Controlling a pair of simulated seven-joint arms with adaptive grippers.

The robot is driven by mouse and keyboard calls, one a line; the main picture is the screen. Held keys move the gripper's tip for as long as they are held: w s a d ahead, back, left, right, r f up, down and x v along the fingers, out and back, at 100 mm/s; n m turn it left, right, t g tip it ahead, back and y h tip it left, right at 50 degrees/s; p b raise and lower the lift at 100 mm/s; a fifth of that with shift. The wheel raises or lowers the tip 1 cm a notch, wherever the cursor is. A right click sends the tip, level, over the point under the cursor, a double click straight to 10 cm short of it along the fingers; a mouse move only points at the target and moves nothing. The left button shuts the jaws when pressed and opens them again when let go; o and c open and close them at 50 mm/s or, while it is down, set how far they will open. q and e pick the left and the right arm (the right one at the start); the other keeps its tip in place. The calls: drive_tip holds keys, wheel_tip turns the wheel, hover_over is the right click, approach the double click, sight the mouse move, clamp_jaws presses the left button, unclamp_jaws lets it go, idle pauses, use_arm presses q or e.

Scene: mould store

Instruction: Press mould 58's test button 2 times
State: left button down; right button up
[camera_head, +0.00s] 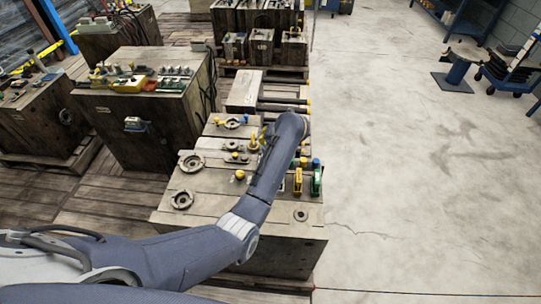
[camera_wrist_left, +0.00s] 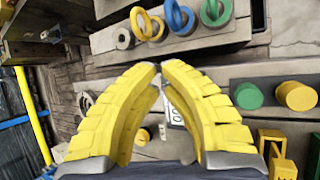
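A wooden mould block (camera_head: 215,205) with metal fittings lies under my left arm in the head view. I cannot read the number 58 on any block. My left gripper (camera_head: 262,138) is partly hidden by my own wrist, above the block's middle. In the left wrist view its two yellow fingers (camera_wrist_left: 159,68) arch together, tips nearly meeting, with nothing seen held. A white label (camera_wrist_left: 175,113) with partly covered digits shows between the fingers, beside a small yellow knob (camera_wrist_left: 142,137). I cannot tell which part is the test button. My right gripper is not in view.
A green cylinder (camera_wrist_left: 246,96) and an orange cylinder (camera_wrist_left: 296,96) stand to the right of the fingers. Yellow, blue and green rings stand beyond.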

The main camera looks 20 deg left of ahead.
use_arm(q)
drive_tip(key=shift+f, duration=1.05)
drive_tip(key=c, duration=2.1)
unclamp_jaws()
clamp_jaws()
drive_tip(key=shift+f, duration=0.9)
drive_tip(key=shift+r, duration=0.85)
